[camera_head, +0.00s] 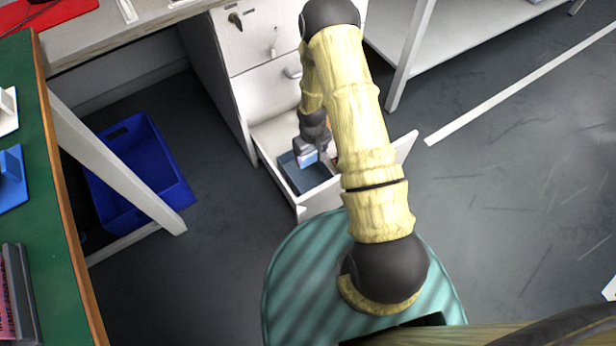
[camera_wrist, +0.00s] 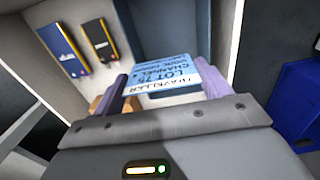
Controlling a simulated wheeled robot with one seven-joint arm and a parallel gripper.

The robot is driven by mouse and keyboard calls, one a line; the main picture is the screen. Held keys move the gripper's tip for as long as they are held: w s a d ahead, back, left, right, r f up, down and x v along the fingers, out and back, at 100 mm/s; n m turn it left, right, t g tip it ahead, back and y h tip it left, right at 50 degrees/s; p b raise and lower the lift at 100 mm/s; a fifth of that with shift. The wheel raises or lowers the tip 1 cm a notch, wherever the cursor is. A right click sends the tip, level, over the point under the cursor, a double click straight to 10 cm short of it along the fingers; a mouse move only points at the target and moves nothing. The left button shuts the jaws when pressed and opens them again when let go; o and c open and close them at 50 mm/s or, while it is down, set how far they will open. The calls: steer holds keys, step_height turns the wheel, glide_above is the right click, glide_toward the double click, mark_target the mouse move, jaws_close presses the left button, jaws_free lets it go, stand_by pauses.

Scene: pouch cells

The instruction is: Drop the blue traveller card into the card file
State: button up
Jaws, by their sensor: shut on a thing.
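My gripper (camera_wrist: 163,88) is shut on the blue traveller card (camera_wrist: 165,72), with one mauve finger at each side of it. The card is light blue with dark print, including "LOT" and "TRAVELLER". In the head view the card (camera_head: 307,158) is at my gripper (camera_head: 315,150), over the open drawer (camera_head: 262,155). A blue-grey open-topped container (camera_head: 300,183), seemingly the card file, is inside the drawer, below the card. My arm hides part of the drawer. I cannot tell whether the card's lower edge is inside the container.
The white cabinet (camera_head: 263,45) stands behind the open drawer. Two dark flat items, one blue (camera_wrist: 63,48) and one black (camera_wrist: 101,42), lie on a pale surface in the wrist view. A blue bin (camera_head: 150,165) stands on the floor at left, near the green-topped table (camera_head: 48,190).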

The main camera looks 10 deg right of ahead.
steer(key=o, duration=1)
step_height(320, 180, up, 18)
steer(key=p, duration=0.7)
steer(key=shift+f+p, duration=0.25)
steer(key=shift+p, duration=0.05)
steer(key=s+r+m+t+p, duration=0.1)
steer(key=s+r+m, duration=0.1)
steer(key=s+r, duration=0.75)
steer(key=s+r+m+t+p, duration=0.15)
steer(key=s+r, duration=0.35)
steer(key=r, duration=1)
steer(key=w+p+v, duration=0.2)
steer(key=p+v, duration=1)
steer(key=w+r+p+v, duration=0.1)
steer(key=w+p+v, duration=0.2)
steer(key=p+v, duration=1)
steer(key=w+p+v, duration=0.3)
steer(key=p+v, duration=0.9)
steer(key=p, duration=0.1)
steer(key=shift+r, duration=0.6)
